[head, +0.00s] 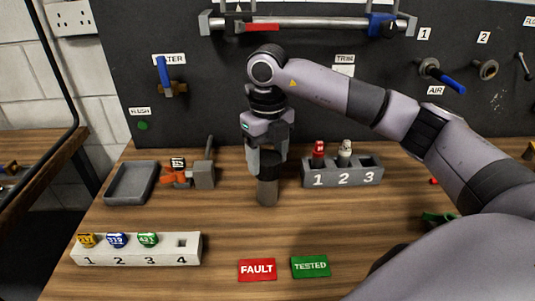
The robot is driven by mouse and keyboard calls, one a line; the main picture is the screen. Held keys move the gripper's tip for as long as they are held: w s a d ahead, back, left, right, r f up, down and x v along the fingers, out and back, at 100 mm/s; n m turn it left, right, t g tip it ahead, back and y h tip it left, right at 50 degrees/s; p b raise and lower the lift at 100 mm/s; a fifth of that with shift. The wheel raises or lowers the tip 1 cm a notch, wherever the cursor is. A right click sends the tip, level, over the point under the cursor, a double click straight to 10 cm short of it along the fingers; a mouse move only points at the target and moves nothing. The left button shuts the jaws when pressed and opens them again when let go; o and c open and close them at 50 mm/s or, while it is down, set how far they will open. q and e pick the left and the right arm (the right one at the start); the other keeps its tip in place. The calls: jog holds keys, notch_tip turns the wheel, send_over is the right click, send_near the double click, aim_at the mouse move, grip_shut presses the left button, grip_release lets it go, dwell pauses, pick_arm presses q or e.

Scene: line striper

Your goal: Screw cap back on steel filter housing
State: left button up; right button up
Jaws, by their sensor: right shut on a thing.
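The steel filter housing (267,192) is a short, grey-brown cylinder standing upright on the wooden bench, near the middle of the head view. A dark cap (270,164) is at its top; I cannot tell whether it is threaded on or only resting there. My right gripper (266,163) points straight down over the housing, its fingers shut on the cap from either side. The fingers hide part of the cap. My left gripper is not in view.
A grey numbered rack (343,178) with red and white-topped pieces stands close on the right. A grey tray (131,183) and an orange-handled valve (180,174) are left. A white numbered rack (136,260), FAULT card (257,270) and TESTED card (310,267) lie in front.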

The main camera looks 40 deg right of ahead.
jog(key=m, duration=0.3)
dwell(0.4)
jog(key=shift+m+p, duration=0.55)
jog(key=shift+m, duration=1.75)
jog(key=m, duration=0.4)
jog(key=shift+f, duration=0.1)
jog(key=o, duration=1.5)
